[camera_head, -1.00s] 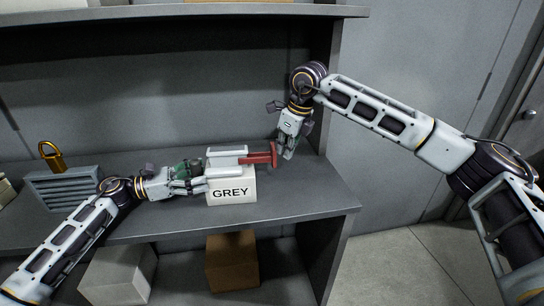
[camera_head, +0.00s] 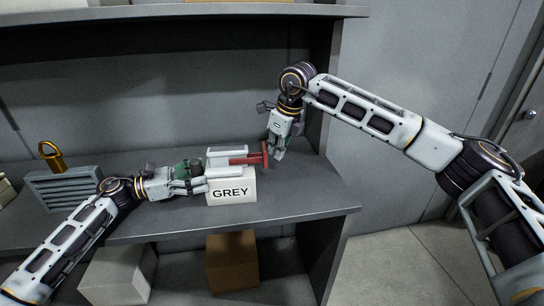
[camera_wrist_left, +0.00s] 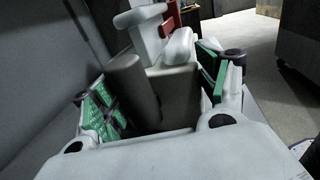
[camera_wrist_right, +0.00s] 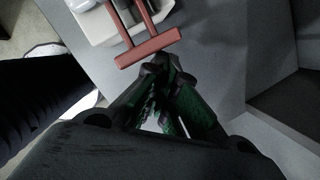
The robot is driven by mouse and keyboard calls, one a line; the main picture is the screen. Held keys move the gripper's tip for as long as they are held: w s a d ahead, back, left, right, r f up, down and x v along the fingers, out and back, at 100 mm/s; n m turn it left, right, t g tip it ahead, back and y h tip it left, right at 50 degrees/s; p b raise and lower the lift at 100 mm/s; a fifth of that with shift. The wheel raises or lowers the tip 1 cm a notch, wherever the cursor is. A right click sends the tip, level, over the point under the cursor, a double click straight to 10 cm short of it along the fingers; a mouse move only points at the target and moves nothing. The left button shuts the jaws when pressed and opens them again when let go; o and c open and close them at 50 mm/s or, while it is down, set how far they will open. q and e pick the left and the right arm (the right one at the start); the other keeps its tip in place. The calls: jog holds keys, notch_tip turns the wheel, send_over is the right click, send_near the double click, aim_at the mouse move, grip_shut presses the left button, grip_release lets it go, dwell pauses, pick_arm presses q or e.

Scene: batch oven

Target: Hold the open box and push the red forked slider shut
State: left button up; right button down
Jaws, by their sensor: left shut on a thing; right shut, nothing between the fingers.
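The open box (camera_head: 222,162) is pale grey and sits on a white block labelled GREY (camera_head: 232,190) on the shelf. The red forked slider (camera_head: 250,159) sticks out of the box's right side, its crossbar upright at the outer end. My left gripper (camera_head: 198,178) is shut on the box from the left; its green-padded fingers lie either side of the box (camera_wrist_left: 178,85) in the left wrist view. My right gripper (camera_head: 276,154) is shut and empty, its tips at the crossbar's outer side. In the right wrist view the tips lie against or very near the crossbar (camera_wrist_right: 148,48).
A grey vented case (camera_head: 62,188) with a brass padlock-shaped piece (camera_head: 51,155) stands at the left of the shelf. A white box (camera_head: 118,274) and a brown box (camera_head: 232,262) sit below. The shelf (camera_head: 305,195) is clear at the right.

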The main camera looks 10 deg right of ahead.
aim_at(265, 147)
pick_arm(q)
jog(key=shift+d+f, duration=0.1)
pick_arm(e)
jog(key=shift+a, duration=2.05)
jog(key=shift+w+a, duration=0.1)
jog(key=shift+a, duration=0.15)
jog(key=shift+d, duration=0.2)
jog(key=shift+d, duration=0.4)
jog(key=shift+d, duration=0.1)
jog(key=shift+r, duration=3.5)
